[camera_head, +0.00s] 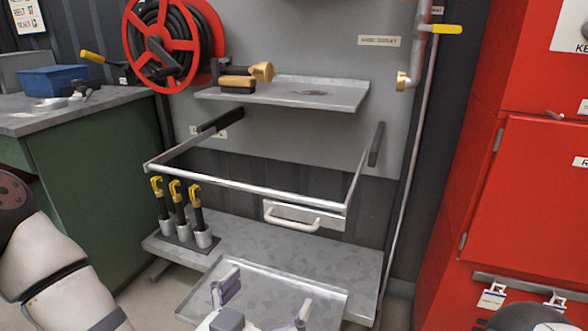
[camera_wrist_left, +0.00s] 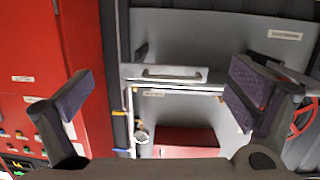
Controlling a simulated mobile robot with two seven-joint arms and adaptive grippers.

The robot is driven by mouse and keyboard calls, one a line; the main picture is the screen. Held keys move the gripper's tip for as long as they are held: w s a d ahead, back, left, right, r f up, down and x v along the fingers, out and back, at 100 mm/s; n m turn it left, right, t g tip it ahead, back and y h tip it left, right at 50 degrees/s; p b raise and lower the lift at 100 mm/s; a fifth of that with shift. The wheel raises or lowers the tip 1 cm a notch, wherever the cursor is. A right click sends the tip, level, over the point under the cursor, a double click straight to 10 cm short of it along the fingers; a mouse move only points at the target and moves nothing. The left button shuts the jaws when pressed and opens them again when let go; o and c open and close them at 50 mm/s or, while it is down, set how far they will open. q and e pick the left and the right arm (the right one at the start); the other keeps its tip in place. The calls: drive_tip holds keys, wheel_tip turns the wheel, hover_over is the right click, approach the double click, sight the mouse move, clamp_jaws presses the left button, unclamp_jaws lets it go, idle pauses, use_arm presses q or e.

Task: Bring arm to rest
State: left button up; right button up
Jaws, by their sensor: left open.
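My left gripper (camera_head: 264,298) is at the bottom middle of the head view, in front of or over a metal tray (camera_head: 320,290); the exact gap cannot be told. Its two fingers are spread wide with nothing between them. In the left wrist view the same gripper (camera_wrist_left: 160,92) shows dark finger pads far apart and empty. Beyond them is a grey panel with a pale bar handle (camera_wrist_left: 170,73). My left arm comes in at the lower left of the head view. My right gripper does not show.
Black-and-yellow tools (camera_head: 177,205) stand in holders. An upper shelf (camera_head: 320,92) carries a brass nozzle (camera_head: 262,72). A green cabinet (camera_head: 95,170) and red cabinet (camera_head: 530,190) flank the area.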

use_arm(q)
drive_tip(key=s+a+f+n+g+y+p, duration=0.1)
drive_tip(key=s+a+f+g+p, duration=0.1)
drive_tip(key=s+f+g, duration=0.6)
drive_tip(key=s+a+f+g+y+p, duration=0.1)
drive_tip(key=s+a+f+g+p, duration=0.3)
drive_tip(key=s, duration=0.8)
drive_tip(key=s+a+n+g+y+p, duration=0.1)
drive_tip(key=s+a, duration=0.4)
drive_tip(key=s, duration=0.5)
drive_tip(key=s+a+n+g+y, duration=0.2)
drive_tip(key=s+a+g, duration=0.2)
drive_tip(key=s, duration=0.7)
drive_tip(key=shift+a+g+y+p, duration=0.35)
drive_tip(key=shift+a+g+y, duration=0.05)
drive_tip(key=shift+a, duration=0.25)
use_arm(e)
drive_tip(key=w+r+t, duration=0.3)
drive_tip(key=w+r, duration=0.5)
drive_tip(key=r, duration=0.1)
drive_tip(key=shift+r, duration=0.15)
